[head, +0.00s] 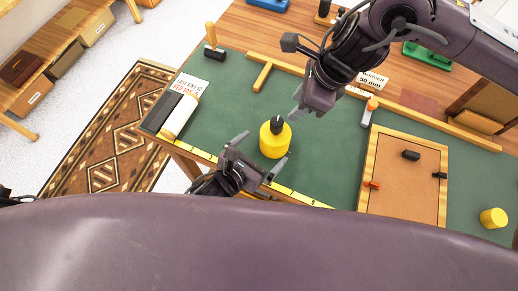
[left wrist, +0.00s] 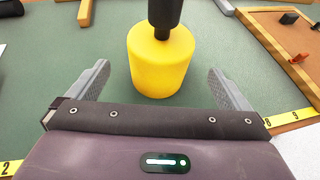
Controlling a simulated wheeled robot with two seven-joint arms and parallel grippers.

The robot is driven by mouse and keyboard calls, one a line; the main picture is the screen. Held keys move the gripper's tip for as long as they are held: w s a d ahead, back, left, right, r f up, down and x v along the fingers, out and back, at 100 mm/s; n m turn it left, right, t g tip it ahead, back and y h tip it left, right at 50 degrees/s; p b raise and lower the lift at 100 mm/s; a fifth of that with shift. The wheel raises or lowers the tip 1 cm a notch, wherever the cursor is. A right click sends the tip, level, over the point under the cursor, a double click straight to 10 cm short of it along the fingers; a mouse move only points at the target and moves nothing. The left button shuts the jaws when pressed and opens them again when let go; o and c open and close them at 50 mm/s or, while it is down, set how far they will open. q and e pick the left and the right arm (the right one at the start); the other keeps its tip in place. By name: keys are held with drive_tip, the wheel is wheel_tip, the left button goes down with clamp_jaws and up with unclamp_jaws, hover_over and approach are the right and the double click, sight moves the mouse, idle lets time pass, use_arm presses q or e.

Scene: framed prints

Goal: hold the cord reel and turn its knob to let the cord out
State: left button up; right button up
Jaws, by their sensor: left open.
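The cord reel (head: 273,142) is a yellow upright cylinder with a black knob (head: 277,124) on top. It stands on the green mat near the table's front edge. In the left wrist view the reel (left wrist: 160,68) is centred ahead, with its black knob (left wrist: 165,14) cut off at the top. My left gripper (head: 260,153) is open, low at the reel's near side. Its fingers point toward the reel on either side, with visible gaps. My right gripper (head: 307,112) is above and to the right of the knob, apart from it. Its fingers look spread and empty.
A wooden framed panel (head: 367,195) lies to the right, with another yellow cylinder (head: 493,217) beyond it. A yellow ruler strip (head: 300,197) runs along the front edge. Wooden strips (head: 272,65) lie behind. A cream roll (head: 179,117) is at left. Green mat around the reel is clear.

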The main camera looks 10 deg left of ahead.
sight(275, 137)
use_arm(q)
drive_tip(key=x, duration=0.7)
drive_tip(key=shift+w, duration=0.15)
